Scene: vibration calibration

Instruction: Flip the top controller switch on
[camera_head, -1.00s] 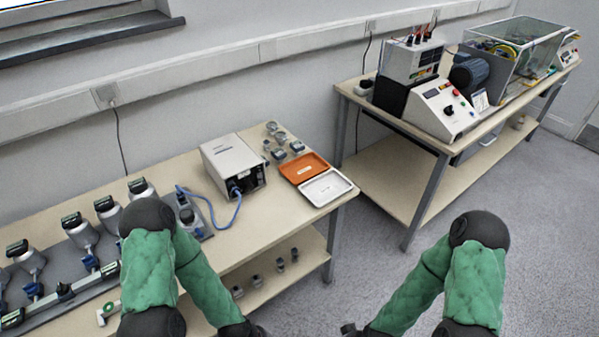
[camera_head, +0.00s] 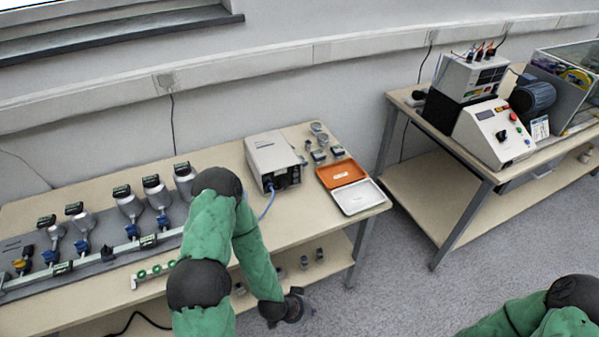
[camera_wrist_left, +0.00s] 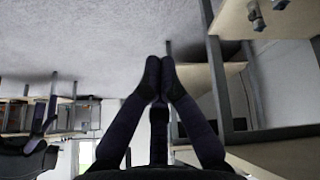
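A light grey box (camera_head: 273,158) with a blue cable stands on the left table. Any switch states are too small to tell. My left gripper (camera_head: 292,306) hangs low in front of the left table, apart from all of these. In the left wrist view its fingertips (camera_wrist_left: 160,75) meet with nothing between them. My right gripper is out of view; only green arm links show.
An orange tray (camera_head: 342,171) and a white tray (camera_head: 359,196) lie at the left table's right end. A blue-grey motor (camera_head: 533,96) is beside the panel. Open floor lies between the tables.

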